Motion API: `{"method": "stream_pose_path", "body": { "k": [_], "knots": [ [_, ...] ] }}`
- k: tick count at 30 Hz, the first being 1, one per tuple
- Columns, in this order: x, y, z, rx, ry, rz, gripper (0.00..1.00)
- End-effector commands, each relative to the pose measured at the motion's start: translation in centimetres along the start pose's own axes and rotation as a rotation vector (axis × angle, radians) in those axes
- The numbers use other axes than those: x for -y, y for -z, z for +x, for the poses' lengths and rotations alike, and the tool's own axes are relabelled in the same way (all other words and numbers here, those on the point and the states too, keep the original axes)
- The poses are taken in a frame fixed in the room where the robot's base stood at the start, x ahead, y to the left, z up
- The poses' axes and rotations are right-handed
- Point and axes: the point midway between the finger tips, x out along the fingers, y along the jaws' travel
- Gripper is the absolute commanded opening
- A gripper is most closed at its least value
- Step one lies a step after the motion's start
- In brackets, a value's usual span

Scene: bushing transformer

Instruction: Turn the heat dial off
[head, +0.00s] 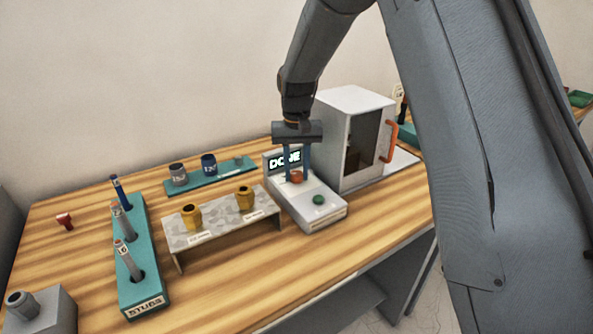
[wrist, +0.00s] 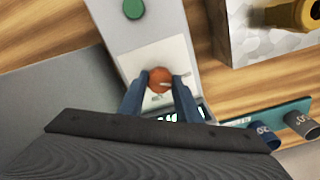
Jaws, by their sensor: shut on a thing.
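The heat dial (wrist: 160,80) is an orange-red round knob with a light pointer mark, set on a white control unit (head: 324,211). It also shows in the head view (head: 296,176). My gripper (wrist: 159,92) points down at the dial, with a blue finger on each side of it. The fingers are shut on the dial. In the head view my gripper (head: 298,172) stands over the unit, in front of its small screen (head: 284,161), which appears to read "DONE", partly hidden by a finger. A green button (head: 319,199) sits on the unit's near end and also shows in the wrist view (wrist: 134,9).
A white cabinet (head: 352,104) with an orange handle (head: 388,143) stands right of the unit. A grey stand (head: 217,229) with two brass-coloured pieces is on the left. A teal rack (head: 140,283) labelled "STUBS" and a teal tray (head: 220,177) lie farther left and behind.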

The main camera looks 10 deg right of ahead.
Motion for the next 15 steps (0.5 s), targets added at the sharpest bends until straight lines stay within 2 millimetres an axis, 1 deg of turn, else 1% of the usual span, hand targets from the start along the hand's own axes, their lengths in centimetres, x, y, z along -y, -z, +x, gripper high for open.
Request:
{"method": "stream_pose_path", "body": {
  "k": [6,15],
  "knots": [
    [0.02,0.1,-0.16,-0.003,0.001,-0.124,0.08],
    [0.03,0.13,-0.19,-0.004,0.001,-0.205,0.08]
  ]
}}
